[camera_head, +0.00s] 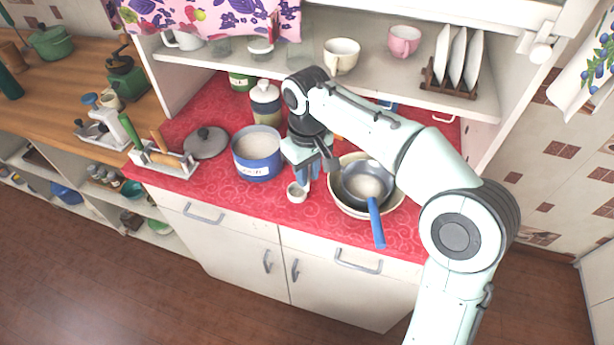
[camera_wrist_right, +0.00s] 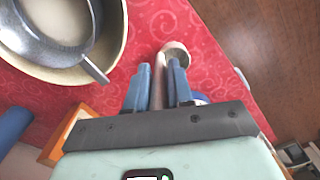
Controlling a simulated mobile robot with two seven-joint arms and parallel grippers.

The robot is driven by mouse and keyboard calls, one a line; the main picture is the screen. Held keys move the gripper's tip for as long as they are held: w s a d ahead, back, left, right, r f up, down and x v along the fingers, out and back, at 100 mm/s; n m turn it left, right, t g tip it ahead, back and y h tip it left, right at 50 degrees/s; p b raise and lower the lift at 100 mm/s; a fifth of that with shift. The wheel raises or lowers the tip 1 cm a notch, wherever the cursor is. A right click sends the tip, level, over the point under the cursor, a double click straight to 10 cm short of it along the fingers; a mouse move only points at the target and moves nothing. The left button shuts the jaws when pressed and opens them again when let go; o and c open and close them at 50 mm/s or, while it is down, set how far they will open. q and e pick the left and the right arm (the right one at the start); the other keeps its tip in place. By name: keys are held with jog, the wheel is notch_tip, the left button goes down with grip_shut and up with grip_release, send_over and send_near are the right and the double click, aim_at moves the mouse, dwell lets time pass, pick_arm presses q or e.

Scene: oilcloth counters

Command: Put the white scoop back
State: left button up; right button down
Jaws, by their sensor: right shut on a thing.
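The white scoop (camera_head: 297,193) is a small round white cup low over the front of the red counter (camera_head: 250,212), just right of the blue pot (camera_head: 258,172). In the right wrist view its cup (camera_wrist_right: 177,52) shows beyond the fingertips and its pale handle lies between the fingers. My right gripper (camera_head: 307,181) points down and is shut on the scoop's handle. I cannot tell whether the scoop touches the counter. The blue pot is open and full of pale, flour-like stuff. My left gripper is not in view.
A cream bowl (camera_head: 395,202) with a blue-handled sieve (camera_head: 376,222) in it stands close right of the gripper. A grey lid (camera_head: 206,142) and a white rack (camera_head: 180,169) lie left of the pot. A lidded jar (camera_head: 266,103) stands behind; a shelf (camera_head: 395,85) hangs above.

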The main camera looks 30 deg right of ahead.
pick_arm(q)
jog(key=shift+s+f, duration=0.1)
pick_arm(e)
jog(key=shift+f, duration=0.5)
jog(key=shift+f, duration=0.25)
jog(key=c, duration=1)
grip_release()
jog(key=shift+r, duration=0.1)
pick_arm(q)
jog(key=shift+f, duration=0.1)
pick_arm(e)
jog(key=shift+r, duration=0.1)
notch_tip(320, 180, up, 12)
jog(key=p, duration=0.3)
jog(key=shift+p, duration=0.3)
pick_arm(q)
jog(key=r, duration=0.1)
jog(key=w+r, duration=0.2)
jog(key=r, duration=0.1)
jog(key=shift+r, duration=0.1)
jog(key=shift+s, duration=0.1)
